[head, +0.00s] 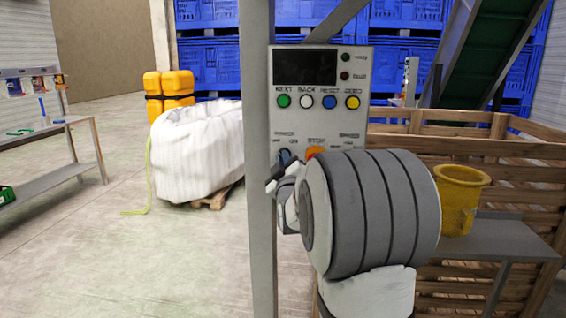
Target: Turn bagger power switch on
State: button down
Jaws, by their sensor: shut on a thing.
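The bagger's control panel (320,94) is a light grey box on a grey post, with a dark display on top. A row of green, white, blue and yellow buttons sits below the display. An orange stop button (315,151) shows lower down, partly covered by my arm. A blue-black rotary switch (285,157) is at the panel's lower left, under small lettering. My gripper (277,176) is at this switch, with its dark fingers closed at its lower edge. The fingertips are small and partly hidden by my wrist. The panel's lower right is hidden by my arm.
The grey post (259,170) stands just left of my gripper. A wooden crate (480,148) and a yellow bucket (461,198) on a grey shelf (500,238) are at the right. A white bulk bag (197,152) stands behind left. The floor at left is open.

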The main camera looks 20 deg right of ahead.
jog(key=shift+f+b, duration=0.2)
jog(key=shift+b, duration=0.15)
jog(key=m+g+h+b, duration=0.2)
jog(key=m+h+b, duration=0.1)
jog(key=m, duration=0.5)
jog(key=m+g+h+b, duration=0.2)
jog(key=m+h+b, duration=0.1)
jog(key=m, duration=0.5)
jog(key=m+g+h+b, duration=0.2)
jog(key=m+b, duration=0.3)
jog(key=m, duration=0.4)
jog(key=shift+w+a+r+g+h, duration=0.2)
jog(key=shift+a+g+h, duration=0.1)
jog(key=shift+h, duration=0.5)
jog(key=shift+m, duration=0.3)
jog(key=c, duration=1.5)
grip_release()
jog(key=v, duration=0.7)
jog(key=shift+s+a+p, duration=0.2)
jog(key=shift+a+p, duration=0.1)
jog(key=shift+p, duration=0.05)
jog(key=shift+f, duration=0.15)
